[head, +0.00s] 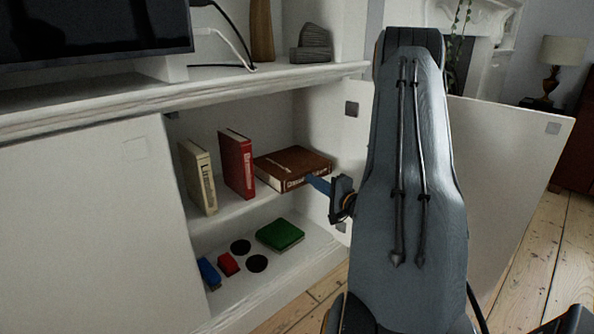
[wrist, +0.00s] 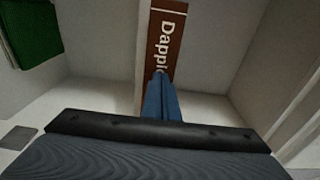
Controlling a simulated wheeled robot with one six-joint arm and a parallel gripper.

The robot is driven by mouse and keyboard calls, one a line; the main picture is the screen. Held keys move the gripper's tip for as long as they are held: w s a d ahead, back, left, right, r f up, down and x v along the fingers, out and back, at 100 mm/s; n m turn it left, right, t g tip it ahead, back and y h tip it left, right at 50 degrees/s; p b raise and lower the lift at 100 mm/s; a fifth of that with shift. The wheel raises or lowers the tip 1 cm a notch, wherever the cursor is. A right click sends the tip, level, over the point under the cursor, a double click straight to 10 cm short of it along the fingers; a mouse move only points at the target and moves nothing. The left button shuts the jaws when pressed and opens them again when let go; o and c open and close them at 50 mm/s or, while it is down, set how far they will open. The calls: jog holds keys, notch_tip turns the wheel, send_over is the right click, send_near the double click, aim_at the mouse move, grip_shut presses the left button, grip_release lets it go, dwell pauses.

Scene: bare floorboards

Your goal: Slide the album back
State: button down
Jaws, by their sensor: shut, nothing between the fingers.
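The album looks to be the brown book (head: 292,163) lying flat on the upper shelf of the open cabinet, its spine facing out. In the wrist view its brown spine (wrist: 168,35) shows white letters beginning "Dappl". My gripper (head: 318,184) is shut and empty, its blue fingers pointing at the right end of the spine. In the wrist view the closed fingertips (wrist: 160,76) overlap the near end of the spine. I cannot tell whether they touch it. Part of the spine is hidden behind the fingers.
A red book (head: 237,163) and a cream book (head: 198,176) stand upright left of the album. Below, the lower shelf holds a green book (head: 279,235), black discs, and small red (head: 228,264) and blue (head: 208,273) items. The open cabinet door (head: 510,180) is at the right.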

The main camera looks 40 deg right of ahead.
jog(key=shift+w, duration=1.95)
jog(key=s+p, duration=0.8)
jog(key=s, duration=0.5)
